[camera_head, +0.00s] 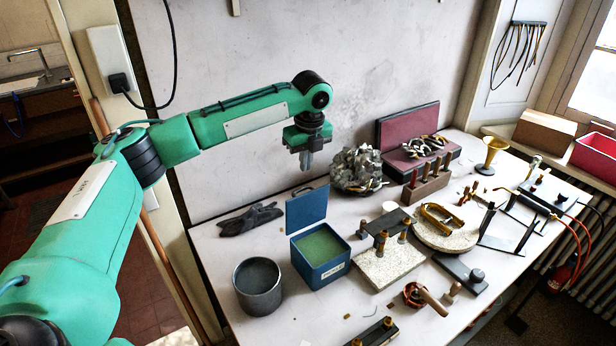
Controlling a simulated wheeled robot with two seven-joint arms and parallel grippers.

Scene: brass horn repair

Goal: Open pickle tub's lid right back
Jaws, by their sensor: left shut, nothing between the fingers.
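The pickle tub (322,268) is a blue square box with a label on its front and green contents, standing on the left part of the white bench. Its blue lid (307,208) stands up at the tub's back edge, roughly upright, and the tub's mouth is uncovered. My left gripper (306,164) hangs above and behind the lid, pointing down, with its fingers together and nothing in them. It is apart from the lid. My right gripper is not in view.
A dark grey round pot (258,286) stands left of the tub, and dark gloves (250,218) lie behind it. A crumpled grey heap (358,169) sits right of my gripper. A speckled block (394,262) lies right of the tub. The wall is close behind.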

